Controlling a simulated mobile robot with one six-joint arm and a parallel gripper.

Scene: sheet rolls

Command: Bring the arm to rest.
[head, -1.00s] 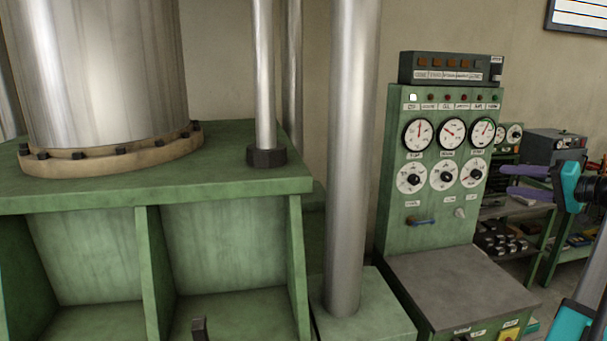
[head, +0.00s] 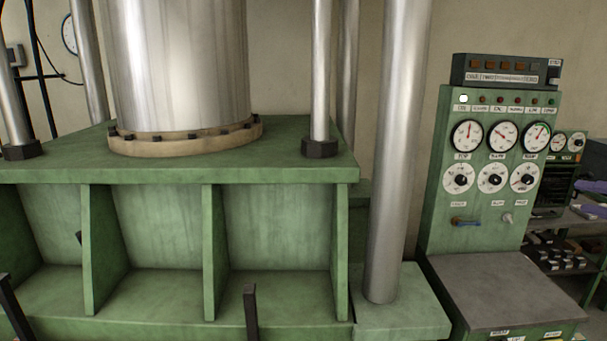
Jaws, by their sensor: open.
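My gripper (head: 595,198) is only just in view at the right edge of the head view. Two purple fingertips show there, one above the other with a gap between them. They are apart, and I see nothing held between them. The rest of my gripper and my arm are outside the picture. The fingertips appear in front of the shelf area to the right of the green control cabinet (head: 475,210).
A large green press frame (head: 270,170) with a steel cylinder (head: 180,65) fills the left and middle. A thick steel column (head: 398,150) stands between it and the cabinet. A shelf with small parts (head: 555,255) is at the right.

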